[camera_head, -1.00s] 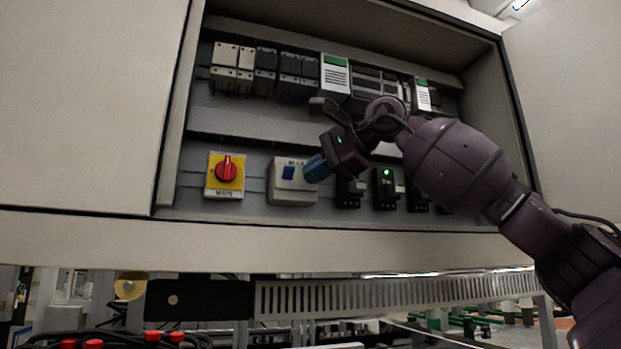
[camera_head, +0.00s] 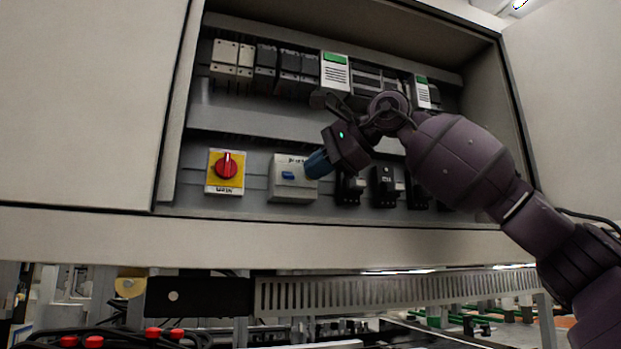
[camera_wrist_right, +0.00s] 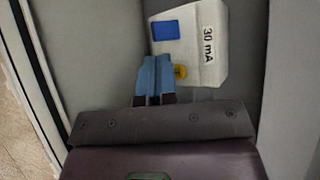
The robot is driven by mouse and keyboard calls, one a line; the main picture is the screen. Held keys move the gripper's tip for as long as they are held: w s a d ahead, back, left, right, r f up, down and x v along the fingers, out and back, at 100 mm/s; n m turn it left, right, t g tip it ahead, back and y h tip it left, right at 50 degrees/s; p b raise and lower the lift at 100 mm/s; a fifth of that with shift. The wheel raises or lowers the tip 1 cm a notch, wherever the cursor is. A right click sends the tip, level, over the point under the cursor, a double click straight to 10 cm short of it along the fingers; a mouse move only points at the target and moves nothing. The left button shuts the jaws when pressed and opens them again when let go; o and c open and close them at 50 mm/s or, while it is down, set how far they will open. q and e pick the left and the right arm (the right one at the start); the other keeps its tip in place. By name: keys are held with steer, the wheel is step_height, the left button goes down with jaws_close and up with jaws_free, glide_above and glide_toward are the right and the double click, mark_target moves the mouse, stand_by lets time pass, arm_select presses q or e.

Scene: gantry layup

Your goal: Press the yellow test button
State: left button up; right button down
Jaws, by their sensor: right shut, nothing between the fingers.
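The yellow test button (camera_wrist_right: 180,71) shows in the right wrist view on a white module (camera_wrist_right: 205,45) marked "30 mA". My right gripper (camera_wrist_right: 155,66) is shut and empty, its blue fingertips right beside the button; I cannot tell whether they touch it. In the head view the white module (camera_head: 285,190) sits on the lower row with a blue lever (camera_head: 288,175) in its face. My right gripper (camera_head: 316,165) is at its right side there and hides the button. My left gripper is not in view.
A red rotary switch on a yellow plate (camera_head: 212,172) is left of the module. Black breakers (camera_head: 384,186) stand to its right, partly behind my arm. The cabinet's lower edge (camera_head: 300,240) runs below. Grey and black devices (camera_head: 265,68) fill the upper row.

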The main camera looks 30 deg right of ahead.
steer(key=shift+s, duration=0.15)
steer(key=s+b, duration=0.1)
steer(key=s, duration=0.1)
steer(key=s+a, duration=0.1)
steer(key=s, duration=0.2)
steer(key=shift+a+b, duration=0.1)
steer(key=shift+b, duration=0.25)
stand_by(0.3)
steer(key=shift+w, duration=0.1)
stand_by(0.6)
